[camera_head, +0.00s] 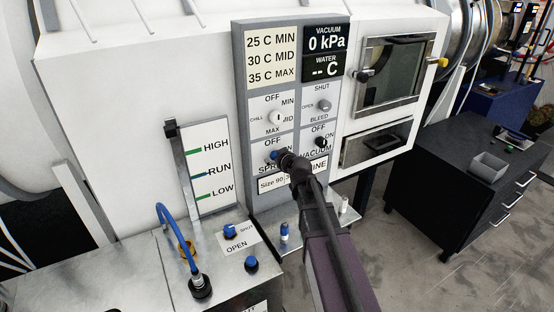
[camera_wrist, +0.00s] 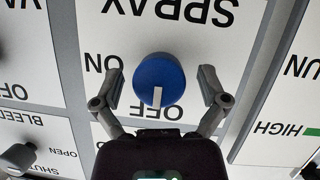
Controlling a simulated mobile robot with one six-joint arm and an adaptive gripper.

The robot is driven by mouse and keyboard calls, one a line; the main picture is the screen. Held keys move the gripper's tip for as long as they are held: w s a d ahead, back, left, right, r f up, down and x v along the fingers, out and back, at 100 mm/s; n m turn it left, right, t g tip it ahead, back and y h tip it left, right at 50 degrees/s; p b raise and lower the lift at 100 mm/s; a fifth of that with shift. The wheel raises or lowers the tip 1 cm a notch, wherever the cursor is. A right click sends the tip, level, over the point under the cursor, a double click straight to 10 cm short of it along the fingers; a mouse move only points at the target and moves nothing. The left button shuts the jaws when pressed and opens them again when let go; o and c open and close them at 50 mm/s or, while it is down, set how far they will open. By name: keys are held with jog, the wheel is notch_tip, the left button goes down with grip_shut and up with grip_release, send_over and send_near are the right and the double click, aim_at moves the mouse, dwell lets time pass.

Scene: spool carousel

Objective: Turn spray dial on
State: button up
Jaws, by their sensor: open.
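The blue spray dial (camera_wrist: 158,82) sits on a white panel under the upside-down word SPRAY in the wrist view. Its white pointer points down in that view, towards the OFF label (camera_wrist: 157,110); the ON label (camera_wrist: 103,63) is to its left. My gripper (camera_wrist: 160,92) is open, with one finger on each side of the dial and a visible gap to both. In the head view the spray dial (camera_head: 271,155) shows at the tip of my gripper (camera_head: 281,158), which partly hides the SPRAY and ON labels.
The chill dial (camera_head: 277,118) and bleed knob (camera_head: 324,105) are above, and the black vacuum knob (camera_head: 321,142) is close on the right. A level gauge (camera_head: 207,170) stands left. Blue knobs (camera_head: 231,231) and a hose (camera_head: 163,225) are on the metal bench below.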

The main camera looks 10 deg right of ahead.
jog(key=c, duration=1.1)
jog(key=shift+c, duration=0.2)
jog(key=shift+m, duration=0.3)
jog(key=shift+d+m+g+y, duration=0.1)
jog(key=shift+m+g+y, duration=0.2)
jog(key=shift+m+y, duration=0.7)
jog(key=m+y+b, duration=0.1)
jog(key=m+y, duration=0.1)
jog(key=m, duration=0.1)
jog(key=shift+f, duration=0.15)
jog(key=m+y+b, duration=0.2)
jog(key=m, duration=0.2)
jog(key=shift+y+b, duration=0.3)
jog(key=shift+m+y+b, duration=0.7)
jog(key=shift+m+b, duration=0.25)
jog(key=shift+m, duration=0.65)
